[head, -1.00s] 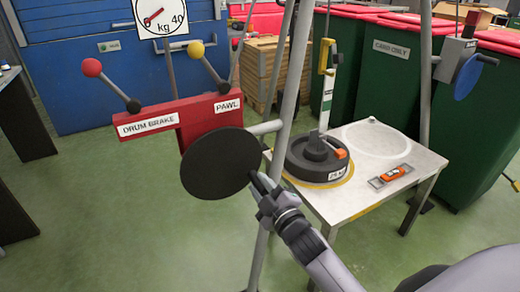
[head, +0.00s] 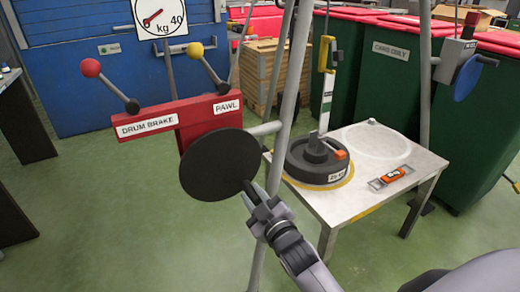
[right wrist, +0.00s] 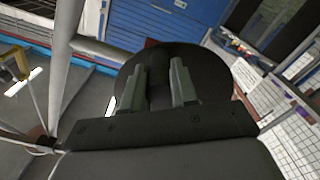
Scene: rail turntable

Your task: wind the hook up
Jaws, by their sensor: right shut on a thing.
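A black round disc (head: 222,165) stands beside the red winch frame, which carries DRUM BRAKE and PAWL labels (head: 227,106). My right gripper (head: 250,190) is at the lower right edge of the disc. In the right wrist view its two fingers (right wrist: 159,70) close around a dark handle (right wrist: 159,95) in front of the disc; the handle is mostly hidden. A yellow hook-like piece (head: 327,53) hangs above a black round weight (head: 318,165) on the small table. I cannot tell whether it is joined to the weight. My left gripper is not in view.
Red-knobbed (head: 92,68) and yellow-knobbed (head: 195,50) levers rise from the red frame. A grey post (head: 288,80) stands just behind my right gripper. The pale table (head: 385,200) holds an orange level-like piece (head: 391,175). Green bins (head: 385,75) stand behind.

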